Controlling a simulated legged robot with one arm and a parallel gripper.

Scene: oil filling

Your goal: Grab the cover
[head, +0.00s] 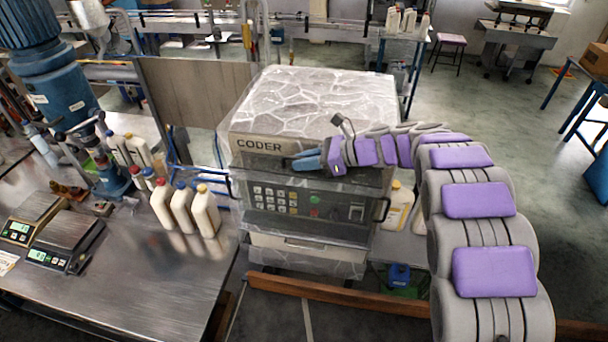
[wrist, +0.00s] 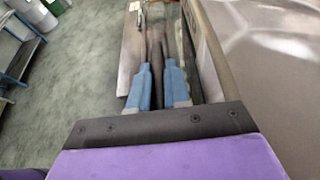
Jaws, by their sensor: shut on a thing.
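The cover (head: 315,100) is the pale, crack-patterned top of the machine marked CODER. It lies level, and its side fills the right of the wrist view (wrist: 275,40). My gripper (head: 294,160) reaches in from the right along the cover's lower front edge, just right of the CODER lettering. Its two blue fingers also show in the wrist view (wrist: 158,70), close together with a dark strip between them. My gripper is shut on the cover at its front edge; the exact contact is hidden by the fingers.
The machine's keypad panel (head: 310,203) is below my gripper. A steel table (head: 130,275) with white bottles (head: 205,212) and scales (head: 65,240) stands at left. A brown rail (head: 330,293) runs in front. Open floor (head: 490,110) lies behind at right.

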